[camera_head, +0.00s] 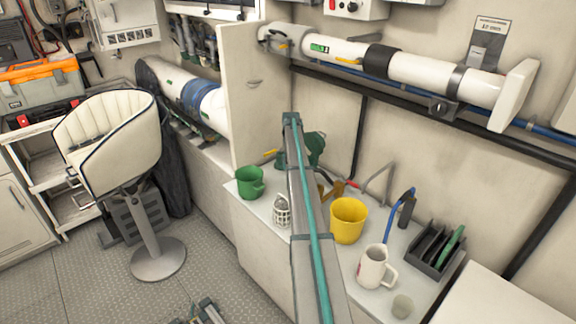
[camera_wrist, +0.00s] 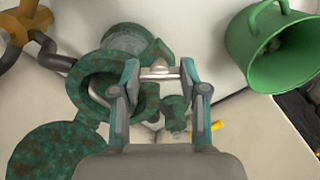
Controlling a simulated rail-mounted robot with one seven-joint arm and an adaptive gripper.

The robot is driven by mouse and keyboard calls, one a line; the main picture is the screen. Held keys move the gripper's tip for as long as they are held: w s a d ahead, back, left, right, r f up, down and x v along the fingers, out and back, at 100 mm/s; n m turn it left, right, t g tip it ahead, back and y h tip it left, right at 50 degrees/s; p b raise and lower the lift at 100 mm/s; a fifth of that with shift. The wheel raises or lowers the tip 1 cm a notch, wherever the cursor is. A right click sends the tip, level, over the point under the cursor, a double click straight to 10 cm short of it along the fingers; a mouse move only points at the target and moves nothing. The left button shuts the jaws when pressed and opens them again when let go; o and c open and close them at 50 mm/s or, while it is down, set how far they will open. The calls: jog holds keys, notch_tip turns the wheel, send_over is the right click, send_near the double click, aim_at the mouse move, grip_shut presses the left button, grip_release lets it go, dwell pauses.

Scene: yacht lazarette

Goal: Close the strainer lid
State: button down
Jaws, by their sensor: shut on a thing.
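The strainer is a weathered green body with an open round mouth (camera_wrist: 103,84) in the wrist view. A flat round green disc, which looks like its lid (camera_wrist: 48,150), lies swung aside at lower left, apart from the mouth. My gripper (camera_wrist: 160,72) is right of the mouth, its fingers on either side of a short silver bar (camera_wrist: 160,74); how the bar joins the strainer is hidden. In the head view the strainer (camera_head: 316,146) shows partly behind my arm, and my fingertips are hidden there.
A green mug (camera_head: 250,184) stands left of my arm, near a white perforated basket (camera_head: 281,213). A yellow bucket (camera_head: 348,222), white mug (camera_head: 372,268), small cup (camera_head: 402,306) and dark rack (camera_head: 430,252) stand to the right. A large pipe (camera_head: 420,72) runs above.

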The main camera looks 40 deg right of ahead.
jog(key=c, duration=0.6)
grip_release()
jog(key=shift+r, duration=0.15)
notch_tip(320, 180, up, 12)
jog(key=shift+c, duration=0.2)
